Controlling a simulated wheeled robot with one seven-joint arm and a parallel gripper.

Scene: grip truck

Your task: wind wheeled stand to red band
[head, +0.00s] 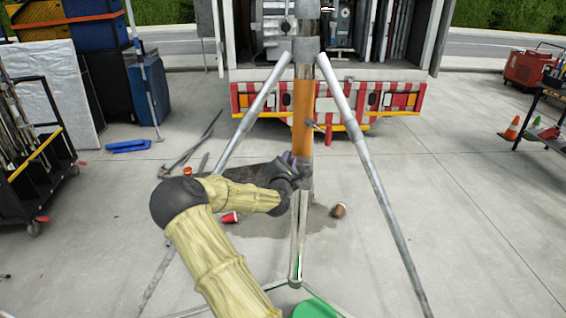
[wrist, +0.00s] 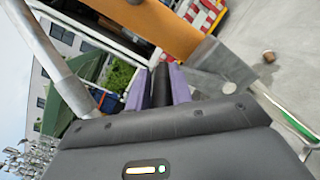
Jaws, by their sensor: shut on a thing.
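The wheeled stand (head: 305,170) is in the middle of the head view, upright, with a grey column and splayed silver legs. Its column carries a wide orange band (head: 303,102) below the collar; the band also crosses the top of the wrist view (wrist: 160,25). I see no clearly red band on the column. My gripper (head: 290,160) is at the column just below the orange band. In the wrist view, its purple fingers (wrist: 158,88) are shut on a dark handle (wrist: 161,84), seemingly the stand's crank. The handle's far end is hidden.
An open truck (head: 330,98) with a red-and-white bumper stands behind. Cups (head: 338,210) and rods (head: 190,152) lie on the concrete. A loaded cart (head: 30,160) is at left, and cones (head: 511,128) and a table are at right. The stand's legs flank my arm.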

